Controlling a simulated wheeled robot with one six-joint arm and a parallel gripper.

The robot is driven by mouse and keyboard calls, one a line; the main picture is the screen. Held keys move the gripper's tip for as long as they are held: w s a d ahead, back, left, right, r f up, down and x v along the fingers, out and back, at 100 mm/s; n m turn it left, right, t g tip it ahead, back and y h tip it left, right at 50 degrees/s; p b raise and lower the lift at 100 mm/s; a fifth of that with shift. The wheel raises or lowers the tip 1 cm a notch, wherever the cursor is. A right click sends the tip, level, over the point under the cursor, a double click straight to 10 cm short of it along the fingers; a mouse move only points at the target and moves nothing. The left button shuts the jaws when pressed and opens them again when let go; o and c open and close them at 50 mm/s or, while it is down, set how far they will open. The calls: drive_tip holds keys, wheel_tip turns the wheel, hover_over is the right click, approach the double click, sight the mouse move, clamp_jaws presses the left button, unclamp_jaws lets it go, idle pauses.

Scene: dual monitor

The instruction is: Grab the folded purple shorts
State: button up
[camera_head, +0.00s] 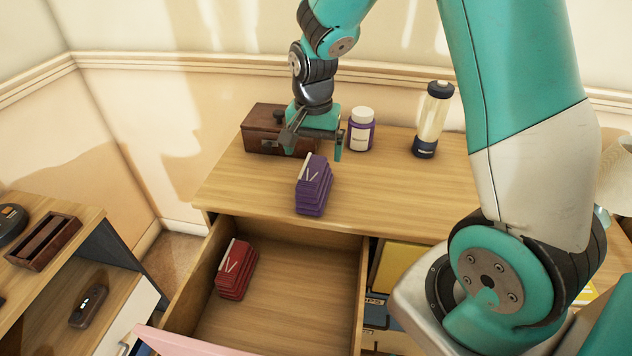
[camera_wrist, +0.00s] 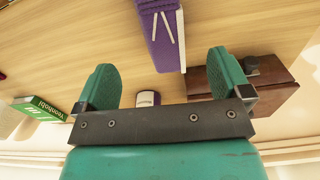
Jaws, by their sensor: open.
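The folded purple shorts (camera_head: 314,186) lie as a stacked bundle with a white drawstring on the wooden desk top, near its front edge above the open drawer. They also show at the top of the wrist view (camera_wrist: 162,32), cut off by the frame edge. My gripper (camera_head: 313,148) is over the desk just behind the shorts. In the wrist view its two teal fingers (camera_wrist: 165,75) are spread apart with nothing between them. The shorts lie beyond the fingertips, apart from them.
A brown wooden box (camera_head: 262,128), a purple-labelled jar (camera_head: 361,130) and a clear bottle (camera_head: 433,120) stand at the back of the desk (camera_head: 245,185). Folded red shorts (camera_head: 236,270) lie in the open drawer (camera_head: 290,300) below. The desk to the right of the purple shorts is clear.

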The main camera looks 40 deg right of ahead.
sight(315, 171)
drive_tip(key=f, duration=0.9)
drive_tip(key=shift+d+p, duration=0.2)
drive_tip(key=shift+p, duration=0.2)
drive_tip(key=c, duration=1.1)
drive_tip(key=shift+o, duration=0.2)
